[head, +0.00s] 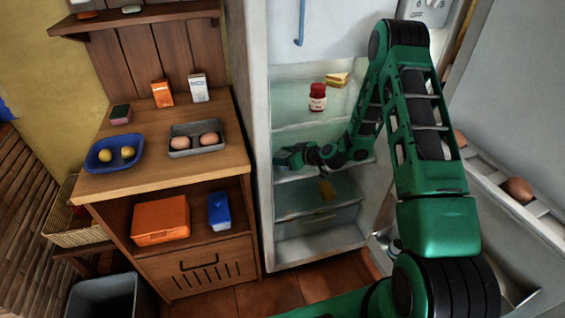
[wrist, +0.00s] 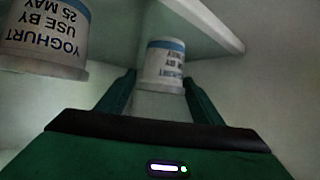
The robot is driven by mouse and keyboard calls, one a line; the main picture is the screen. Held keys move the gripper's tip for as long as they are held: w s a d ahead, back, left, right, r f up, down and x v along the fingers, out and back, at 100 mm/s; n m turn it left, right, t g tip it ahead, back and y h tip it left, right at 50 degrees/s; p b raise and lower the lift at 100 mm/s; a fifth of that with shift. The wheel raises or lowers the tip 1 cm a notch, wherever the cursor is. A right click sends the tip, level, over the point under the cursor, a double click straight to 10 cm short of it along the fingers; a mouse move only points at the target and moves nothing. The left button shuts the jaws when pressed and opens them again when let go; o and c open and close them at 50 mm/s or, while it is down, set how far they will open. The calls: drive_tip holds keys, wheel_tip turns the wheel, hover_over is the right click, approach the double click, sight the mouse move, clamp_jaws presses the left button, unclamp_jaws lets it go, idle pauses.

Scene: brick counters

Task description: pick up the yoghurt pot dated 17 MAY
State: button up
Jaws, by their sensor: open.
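In the wrist view, a white yoghurt pot with a blue band (wrist: 163,66) sits between the fingertips of my open gripper (wrist: 160,78). Its print appears upside down and is partly turned away; its date is too small to read for certain. A second white yoghurt pot (wrist: 45,40), at the upper left of the wrist view, reads USE BY 25 MAY, also upside down. In the head view my gripper (head: 284,157) reaches into the fridge at the middle shelf's left side. I cannot make out the pots there.
A glass shelf (head: 290,112) above my gripper holds a red jar (head: 317,97) and a sandwich wedge (head: 337,79). The fridge's left wall is close to my gripper. A wooden counter (head: 160,155) with eggs and cartons stands left of the fridge.

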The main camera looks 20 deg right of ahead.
drive_tip(key=shift+x, duration=1.4)
drive_tip(key=shift+c, duration=0.5)
drive_tip(key=c, duration=0.8)
